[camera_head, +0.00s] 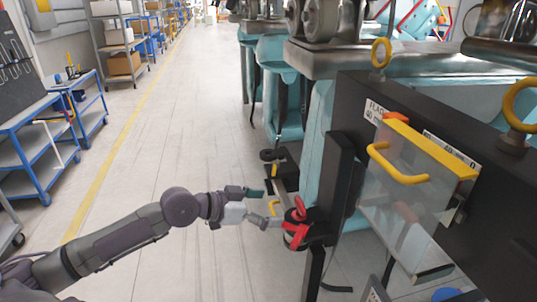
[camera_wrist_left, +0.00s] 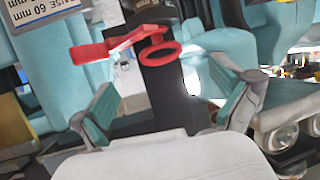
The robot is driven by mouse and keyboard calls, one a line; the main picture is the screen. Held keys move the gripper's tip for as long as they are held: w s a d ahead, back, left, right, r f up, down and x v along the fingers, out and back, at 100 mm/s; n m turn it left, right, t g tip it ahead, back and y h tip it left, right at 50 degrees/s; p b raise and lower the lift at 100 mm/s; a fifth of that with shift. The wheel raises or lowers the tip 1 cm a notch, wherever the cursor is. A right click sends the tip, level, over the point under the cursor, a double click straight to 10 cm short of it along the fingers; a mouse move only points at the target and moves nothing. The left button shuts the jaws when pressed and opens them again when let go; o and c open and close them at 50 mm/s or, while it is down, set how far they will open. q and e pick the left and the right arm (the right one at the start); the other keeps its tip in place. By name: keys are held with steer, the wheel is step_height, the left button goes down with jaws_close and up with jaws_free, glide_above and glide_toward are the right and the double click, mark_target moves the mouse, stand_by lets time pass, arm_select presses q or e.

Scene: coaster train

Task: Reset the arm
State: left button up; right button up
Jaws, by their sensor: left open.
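My left arm comes in from the left in the head view. Its gripper (camera_head: 268,206) is open, with its fingers apart and nothing seen between them. Just right of the fingertips is a red handle with a ring (camera_head: 297,228), on a black bracket at the machine's side. In the left wrist view the red handle (camera_wrist_left: 110,47) and its ring lie ahead of the open left gripper (camera_wrist_left: 178,92), above the gap between the teal-padded fingers. Whether a fingertip touches the bracket cannot be told. My right gripper is not in view.
A black beam (camera_head: 355,110) carries a clear panel with a yellow handle (camera_head: 398,165) at right. Teal machine parts (camera_head: 320,125) stand behind. Blue shelves (camera_head: 40,155) line the left. The floor (camera_head: 190,110) between is clear, with a yellow line.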

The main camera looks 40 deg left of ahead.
arm_select(q)
steer(key=shift+v, duration=1.25)
